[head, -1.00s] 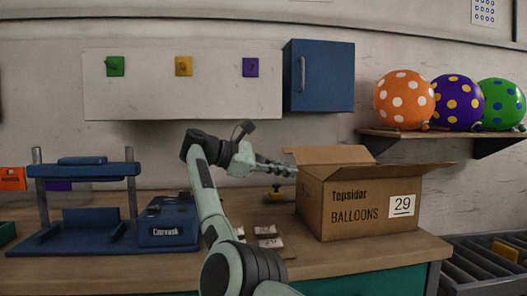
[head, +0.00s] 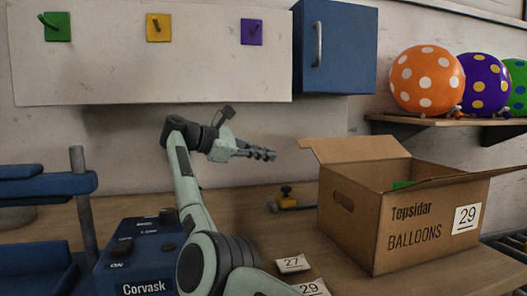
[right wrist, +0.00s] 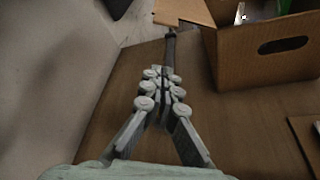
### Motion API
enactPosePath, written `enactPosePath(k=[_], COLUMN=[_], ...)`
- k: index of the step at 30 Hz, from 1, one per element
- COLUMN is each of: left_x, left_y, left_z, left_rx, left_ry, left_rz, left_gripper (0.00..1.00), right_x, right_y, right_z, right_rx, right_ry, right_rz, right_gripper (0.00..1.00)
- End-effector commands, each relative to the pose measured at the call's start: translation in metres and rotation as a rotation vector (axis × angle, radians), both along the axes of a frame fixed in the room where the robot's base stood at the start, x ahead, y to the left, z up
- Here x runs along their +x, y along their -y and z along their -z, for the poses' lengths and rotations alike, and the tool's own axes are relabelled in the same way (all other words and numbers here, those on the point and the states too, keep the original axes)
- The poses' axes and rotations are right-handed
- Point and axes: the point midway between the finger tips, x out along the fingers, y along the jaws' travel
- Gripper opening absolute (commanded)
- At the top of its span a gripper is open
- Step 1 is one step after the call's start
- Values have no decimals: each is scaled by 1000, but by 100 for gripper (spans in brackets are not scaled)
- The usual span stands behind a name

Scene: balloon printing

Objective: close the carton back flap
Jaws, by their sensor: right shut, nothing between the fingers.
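The back flap (head: 365,148) stands up and leans outward at the rear; another flap spreads out at right. My right gripper (head: 272,154) is shut and empty, left of the carton at about flap height, apart from it. The right wrist view shows its fingers (right wrist: 168,62) together, with the carton (right wrist: 265,55) at upper right and a flap (right wrist: 182,12) beyond the fingertips. My left gripper is not in view.
A blue Corvask machine (head: 145,255) stands at left. A blue cabinet (head: 337,50) and a balloon shelf (head: 450,124) are above.

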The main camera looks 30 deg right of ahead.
Motion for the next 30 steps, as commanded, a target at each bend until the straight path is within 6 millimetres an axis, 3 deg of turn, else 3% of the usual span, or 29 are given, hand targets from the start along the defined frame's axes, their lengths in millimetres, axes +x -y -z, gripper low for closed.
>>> enactPosePath(k=[10, 12, 18, 30], left_x=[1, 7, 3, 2], left_y=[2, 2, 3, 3], left_z=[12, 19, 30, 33], left_rx=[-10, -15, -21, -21], left_ry=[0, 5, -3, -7], left_rz=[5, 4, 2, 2], left_gripper=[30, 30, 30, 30], right_x=[-4, -10, -20, -23], right_y=[72, 67, 64, 63], right_z=[21, 6, -11, -14], right_rx=[-1, -1, 1, 1], right_ry=[-2, 4, 0, -1], right_rz=[3, 0, 0, -1], right_gripper=[0, 0, 0, 0])
